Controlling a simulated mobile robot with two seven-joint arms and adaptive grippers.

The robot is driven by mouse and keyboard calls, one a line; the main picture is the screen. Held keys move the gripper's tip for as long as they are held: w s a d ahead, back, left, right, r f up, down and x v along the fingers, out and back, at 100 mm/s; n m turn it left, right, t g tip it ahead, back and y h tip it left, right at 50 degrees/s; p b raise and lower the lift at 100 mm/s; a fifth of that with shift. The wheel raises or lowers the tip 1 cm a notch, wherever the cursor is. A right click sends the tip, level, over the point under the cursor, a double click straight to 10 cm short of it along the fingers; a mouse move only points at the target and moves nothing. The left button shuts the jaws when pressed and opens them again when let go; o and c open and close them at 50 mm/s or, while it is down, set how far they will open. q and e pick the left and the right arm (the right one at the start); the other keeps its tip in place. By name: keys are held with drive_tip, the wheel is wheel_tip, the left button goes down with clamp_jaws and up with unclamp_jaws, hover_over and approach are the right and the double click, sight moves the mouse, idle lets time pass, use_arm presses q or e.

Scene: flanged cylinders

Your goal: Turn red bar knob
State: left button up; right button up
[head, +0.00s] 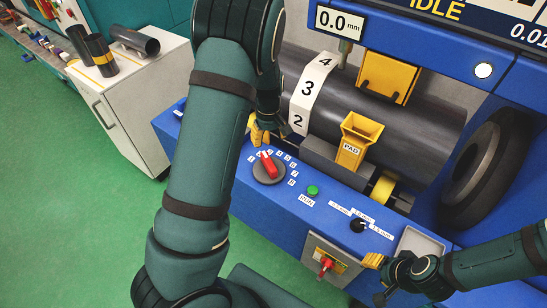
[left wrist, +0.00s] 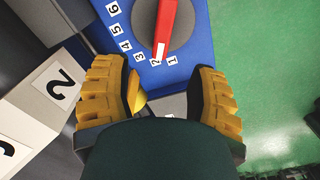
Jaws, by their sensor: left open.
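The red bar knob (head: 268,164) sits on a dark grey disc on the blue panel, with numbered labels around part of it. In the left wrist view the red bar (left wrist: 166,25) is at the top, its white-marked end by the label 2. My left gripper (head: 259,131) is just behind the knob in the head view. In the left wrist view my left gripper (left wrist: 160,85) is open, its yellow-padded fingers apart with nothing held. The knob lies beyond the fingertips, apart from them. My right gripper (head: 376,276) is at the lower right, its opening unclear.
A green RUN button (head: 312,190) and a black selector (head: 357,225) are on the same panel. A red switch (head: 326,263) is on the panel's front. A dark cylinder (head: 425,125) and a yellow PAD part (head: 357,140) stand behind. A white cabinet (head: 130,105) is at left.

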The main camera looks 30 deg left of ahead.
sight(268, 161)
use_arm(q)
drive_tip(key=f, duration=0.8)
drive_tip(key=f+b, duration=0.1)
drive_tip(key=f, duration=0.3)
drive_tip(key=shift+s+f, duration=0.3)
drive_tip(key=shift+f, duration=0.1)
drive_tip(key=shift+o, duration=0.2)
clamp_jaws()
